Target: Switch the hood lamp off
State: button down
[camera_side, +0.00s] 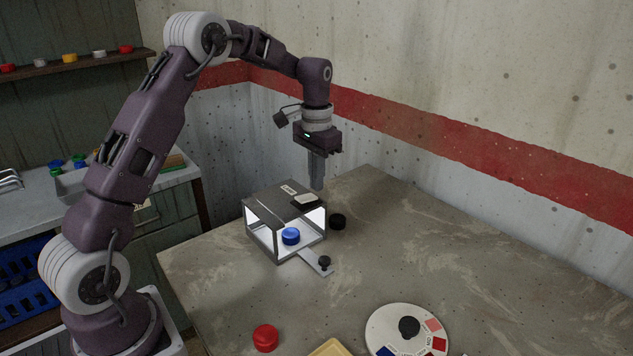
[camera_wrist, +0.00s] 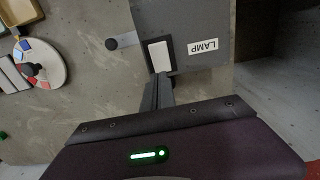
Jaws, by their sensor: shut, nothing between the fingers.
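The grey hood (camera_side: 270,205) is a box on the table with a brightly lit inside. A blue round piece (camera_side: 291,236) sits in it. On its roof is a switch (camera_side: 305,200) with a pale rocker in a black frame; the switch also shows in the wrist view (camera_wrist: 159,56), beside a white LAMP label (camera_wrist: 204,46). My gripper (camera_side: 317,187) is shut and empty, pointing down above the switch's side of the hood. In the wrist view its fingertips (camera_wrist: 160,80) appear close to the switch's near edge; I cannot tell whether they touch.
A slide handle with a black knob (camera_side: 324,262) sticks out of the hood's front. A black round piece (camera_side: 337,222) stands beside the hood. A red piece (camera_side: 265,337), a yellow tray (camera_side: 329,348) and a round colour dial (camera_side: 385,325) lie nearer the front.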

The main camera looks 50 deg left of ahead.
notch_tip(320, 180, up, 14)
jog(key=w, duration=0.2)
jog(key=shift+w, duration=0.2)
jog(key=shift+f, duration=0.1)
dwell(0.4)
